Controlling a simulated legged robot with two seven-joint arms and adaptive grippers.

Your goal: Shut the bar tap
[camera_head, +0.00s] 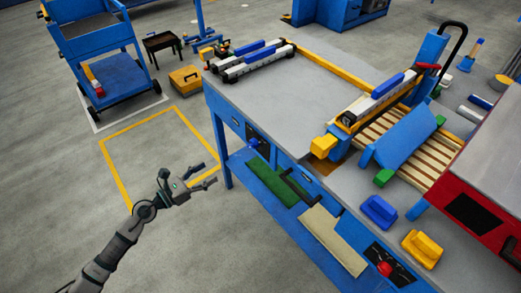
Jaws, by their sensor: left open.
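My left gripper (209,175) is open and empty. It is over the floor to the left of the blue workbench (225,160), apart from it. I cannot tell for sure which part is the bar tap. A red handle (428,66) sits on the blue post at the bench's back right. A dark panel with a small blue knob (253,142) is on the bench's front. A red knob (384,268) is on another dark front panel. My right gripper is not in view.
White bars with blue grips (258,60) lie on the bench's far left. Blue (379,211) and yellow (422,248) blocks sit nearer. A blue cart (100,50) stands back left. Floor around my gripper is clear.

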